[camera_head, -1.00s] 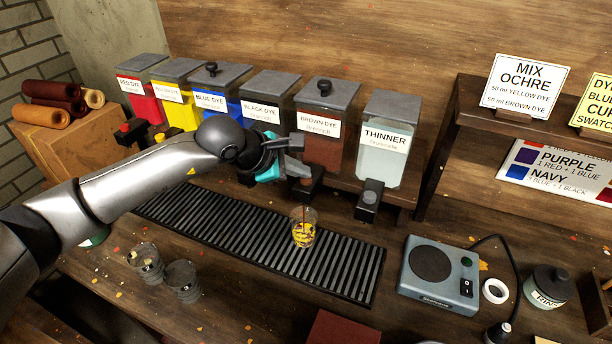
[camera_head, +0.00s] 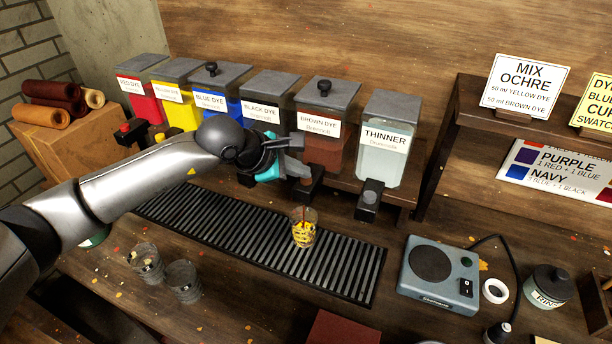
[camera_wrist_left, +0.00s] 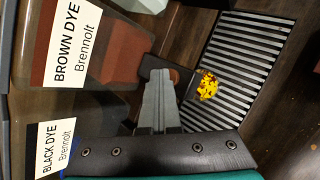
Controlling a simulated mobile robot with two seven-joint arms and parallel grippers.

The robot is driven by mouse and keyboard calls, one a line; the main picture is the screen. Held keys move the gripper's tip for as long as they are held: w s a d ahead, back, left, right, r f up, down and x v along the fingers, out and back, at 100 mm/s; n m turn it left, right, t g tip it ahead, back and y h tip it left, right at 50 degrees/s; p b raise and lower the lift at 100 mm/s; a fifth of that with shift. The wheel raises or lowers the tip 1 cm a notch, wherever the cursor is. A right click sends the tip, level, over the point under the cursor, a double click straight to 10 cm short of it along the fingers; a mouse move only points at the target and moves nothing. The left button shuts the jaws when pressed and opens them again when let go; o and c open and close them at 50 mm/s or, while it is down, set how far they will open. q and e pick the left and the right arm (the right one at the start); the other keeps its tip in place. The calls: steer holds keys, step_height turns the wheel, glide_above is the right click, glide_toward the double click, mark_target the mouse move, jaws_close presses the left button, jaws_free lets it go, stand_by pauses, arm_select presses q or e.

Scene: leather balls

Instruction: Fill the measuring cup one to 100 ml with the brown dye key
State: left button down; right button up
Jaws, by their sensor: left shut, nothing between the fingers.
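The measuring cup (camera_head: 304,228) is a small clear cup with yellow in or on it. It stands on the slatted drip grate, below and in front of the brown dye container (camera_head: 322,153); it also shows in the wrist view (camera_wrist_left: 208,86). A thin red-brown streak shows at its upper part; I cannot tell whether it is flowing. The brown dye key (camera_head: 308,186) is a dark tap at that container's foot. My left gripper (camera_head: 296,142) is shut and empty, just above and left of the key. In the wrist view its fingertips overlap the key area; contact is unclear. My right gripper is not visible.
The thinner container (camera_head: 382,150) stands right of the brown one, the black dye container (camera_head: 262,112) left. Two clear cups (camera_head: 183,282) stand at the front left. A blue-grey device (camera_head: 438,275) sits right of the grate (camera_head: 340,272). The grate's right part is clear.

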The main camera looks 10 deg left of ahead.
mark_target(301, 184)
arm_select(q)
steer(key=shift+r+p, duration=0.45)
steer(key=shift+r, duration=0.45)
step_height(301, 184, up, 5)
steer(key=p, duration=0.2)
steer(key=shift+p, duration=0.3)
stand_by(2.1)
